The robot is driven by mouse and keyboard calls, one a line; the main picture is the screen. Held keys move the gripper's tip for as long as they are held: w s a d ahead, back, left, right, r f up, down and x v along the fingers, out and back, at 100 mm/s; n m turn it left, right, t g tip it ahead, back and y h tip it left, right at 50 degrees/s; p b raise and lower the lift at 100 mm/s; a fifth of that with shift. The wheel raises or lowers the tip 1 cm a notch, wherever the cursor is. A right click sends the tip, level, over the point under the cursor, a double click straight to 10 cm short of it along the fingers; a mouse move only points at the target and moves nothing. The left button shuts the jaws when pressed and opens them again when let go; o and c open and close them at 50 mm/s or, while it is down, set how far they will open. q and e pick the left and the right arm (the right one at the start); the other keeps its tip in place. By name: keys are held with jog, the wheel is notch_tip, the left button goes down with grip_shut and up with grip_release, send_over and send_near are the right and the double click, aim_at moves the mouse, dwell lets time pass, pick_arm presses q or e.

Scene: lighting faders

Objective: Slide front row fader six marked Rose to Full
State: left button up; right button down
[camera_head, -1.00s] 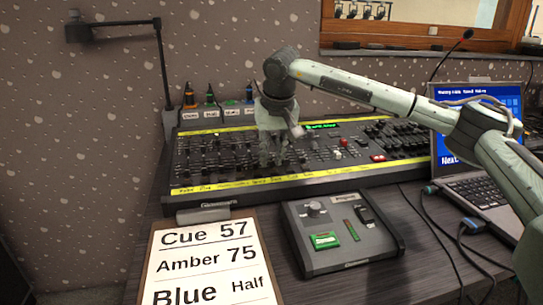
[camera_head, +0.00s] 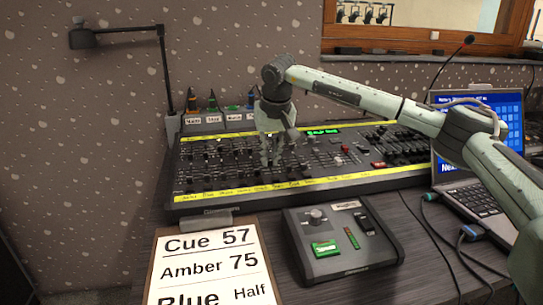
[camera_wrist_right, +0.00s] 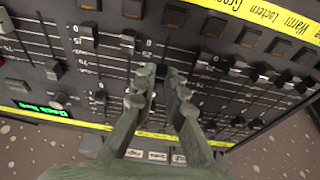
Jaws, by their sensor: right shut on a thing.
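The lighting console (camera_head: 330,192) lies on the desk, with rows of dark fader knobs between two yellow label strips. My right gripper (camera_head: 272,160) reaches down over the left half of its faders, its fingers close together. In the right wrist view, my right gripper (camera_wrist_right: 164,72) has its fingertips closed at a fader slot, and the fingers mostly hide the knob between them. The front yellow label strip (camera_head: 250,189) is too small to read in the head view, so I cannot make out Rose there. My left gripper is not in view.
Neighbouring fader knobs (camera_wrist_right: 130,40) stand close beside my fingers. A clipboard (camera_head: 208,262) with cue text and a small box with a green button (camera_head: 325,248) sit in front of the console. A laptop (camera_head: 475,190) stands at right, and a lamp (camera_head: 85,38) at left.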

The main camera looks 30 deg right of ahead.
aim_at(271, 171)
jog(key=shift+w+d+r+p, duration=0.15)
jog(key=shift+w+p, duration=0.2)
jog(key=shift+w, duration=0.3)
jog(key=shift+w+d+r+p, duration=0.15)
jog(key=shift+w+p, duration=0.2)
jog(key=shift+w, duration=0.3)
jog(key=shift+f, duration=0.15)
jog(key=c, duration=1.8)
grip_release()
jog(key=shift+c, duration=0.2)
jog(key=shift+r+p, duration=1.05)
jog(key=shift+r, duration=0.2)
jog(key=v, duration=1.2)
